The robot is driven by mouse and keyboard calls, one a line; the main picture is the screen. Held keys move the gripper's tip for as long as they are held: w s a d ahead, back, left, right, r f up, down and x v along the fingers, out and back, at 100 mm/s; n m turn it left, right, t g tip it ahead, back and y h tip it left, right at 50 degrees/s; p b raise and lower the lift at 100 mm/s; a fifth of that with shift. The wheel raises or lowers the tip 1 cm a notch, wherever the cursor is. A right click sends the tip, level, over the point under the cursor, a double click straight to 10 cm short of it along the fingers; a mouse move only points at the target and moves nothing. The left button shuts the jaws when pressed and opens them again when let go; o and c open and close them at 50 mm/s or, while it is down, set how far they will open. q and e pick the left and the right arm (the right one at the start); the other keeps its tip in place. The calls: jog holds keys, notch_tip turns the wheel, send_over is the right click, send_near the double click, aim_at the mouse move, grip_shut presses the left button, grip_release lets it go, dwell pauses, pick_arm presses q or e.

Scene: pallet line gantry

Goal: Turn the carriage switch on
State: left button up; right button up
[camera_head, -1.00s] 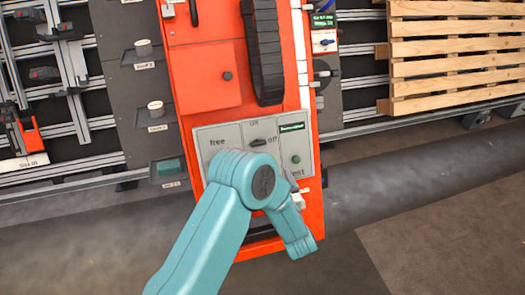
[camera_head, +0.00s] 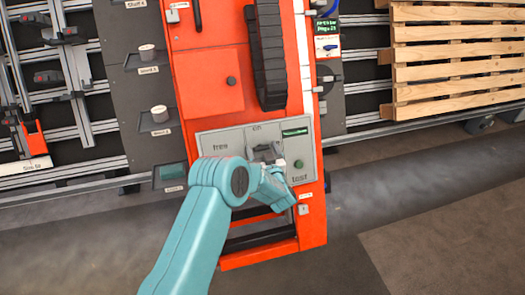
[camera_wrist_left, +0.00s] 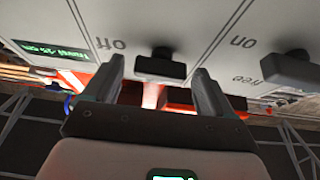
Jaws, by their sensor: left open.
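The carriage is a tall orange unit with a grey control panel (camera_head: 222,135), labelled free, on, off and test. My left gripper (camera_head: 267,154) is in front of the panel's middle and hides the on/off switch in the head view. In the left wrist view the dark switch knob (camera_wrist_left: 160,68) shows between the "off" and "on" labels. The open fingertips of my left gripper (camera_wrist_left: 158,80) stand on either side of it in the picture. I cannot tell whether they touch it, nor which way it points. My right gripper is not in view.
A second dark knob (camera_wrist_left: 290,70) sits near the "free" label. A green display (camera_head: 295,132) and a green button (camera_head: 299,164) are on the panel's right. Shelves with cups stand left, a wooden pallet (camera_head: 455,50) right. The floor in front is clear.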

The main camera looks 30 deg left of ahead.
pick_arm(q)
jog(key=c, duration=1.1)
jog(key=shift+o, duration=0.2)
